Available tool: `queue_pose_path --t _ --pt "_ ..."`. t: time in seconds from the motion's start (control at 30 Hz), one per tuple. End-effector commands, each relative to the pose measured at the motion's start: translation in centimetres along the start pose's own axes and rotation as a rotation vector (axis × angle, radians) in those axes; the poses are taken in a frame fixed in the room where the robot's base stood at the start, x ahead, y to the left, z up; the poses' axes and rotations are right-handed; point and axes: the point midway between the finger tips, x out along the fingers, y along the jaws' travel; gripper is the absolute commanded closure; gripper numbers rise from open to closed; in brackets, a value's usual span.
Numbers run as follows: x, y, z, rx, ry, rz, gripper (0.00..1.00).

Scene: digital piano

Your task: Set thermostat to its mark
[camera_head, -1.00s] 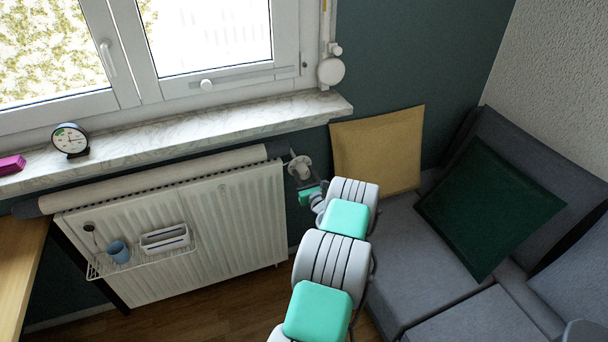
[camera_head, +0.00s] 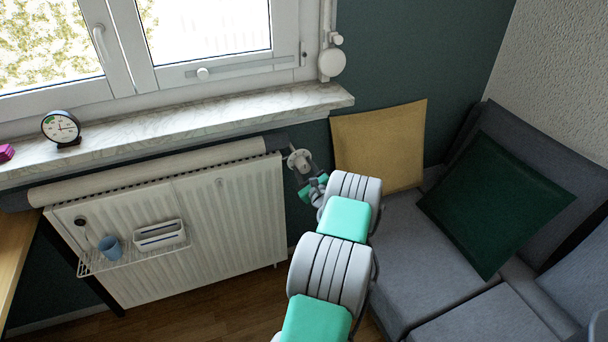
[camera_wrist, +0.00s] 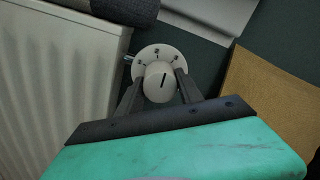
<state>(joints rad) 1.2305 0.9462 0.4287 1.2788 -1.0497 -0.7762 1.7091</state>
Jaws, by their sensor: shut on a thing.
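The thermostat is a round white valve at the right end of the radiator, seen in the head view (camera_head: 299,160). In the wrist view its pale knob (camera_wrist: 159,88) has a dark pointer line, tilted slightly right of straight up. Behind it is a white dial plate (camera_wrist: 157,54) with dark numerals and ticks; the small markings are hard to read. A small teal-tinted piece shows at the plate's left edge. My gripper (camera_wrist: 157,82) is shut on the knob, one dark finger on each side. In the head view my gripper (camera_head: 312,187) is partly hidden by my arm.
The white radiator (camera_head: 215,225) is left of the knob, with a wire shelf holding a blue cup (camera_head: 110,248). A marble sill (camera_head: 200,117) is above. A yellow cushion (camera_head: 380,145) and grey sofa (camera_head: 440,290) are close on the right.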

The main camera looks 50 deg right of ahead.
Motion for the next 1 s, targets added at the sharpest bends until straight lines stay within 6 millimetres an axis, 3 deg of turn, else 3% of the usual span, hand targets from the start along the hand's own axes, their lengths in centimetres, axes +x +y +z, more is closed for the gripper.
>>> queue_pose_path --t 1.0 --pt "0.03 0.0 -0.38 -0.966 -0.032 -0.005 0.98"
